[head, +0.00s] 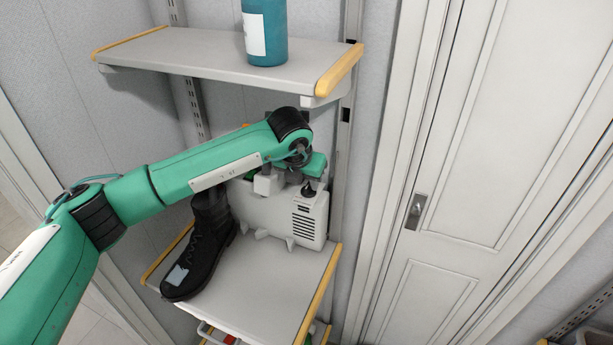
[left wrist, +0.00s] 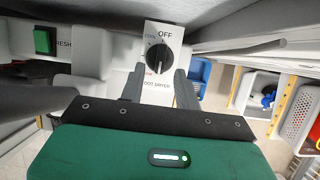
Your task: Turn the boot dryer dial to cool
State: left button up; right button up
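The boot dryer (head: 312,212) is a pale box at the back of the lower shelf. In the left wrist view its dial (left wrist: 159,58) is a round black knob on a white plate (left wrist: 158,93). The plate reads OFF at the top, with a small COOL mark at upper left and a red mark at lower left. The pointer is too small to read surely. My left gripper (left wrist: 160,76) is at the dial, its grey fingers apart on either side of the knob's lower part. I see no clear contact. My right gripper is out of view.
A black boot (head: 205,250) stands on the lower shelf (head: 265,285), left of the dryer. A green button (left wrist: 44,40) sits left of the dial. An upper shelf (head: 210,55) with a teal bottle (head: 265,35) overhangs. A closed door (head: 470,180) is at right.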

aim_at(309, 188)
pick_arm(q)
jog(key=shift+p+x, duration=0.3)
jog(key=shift+x, duration=0.9)
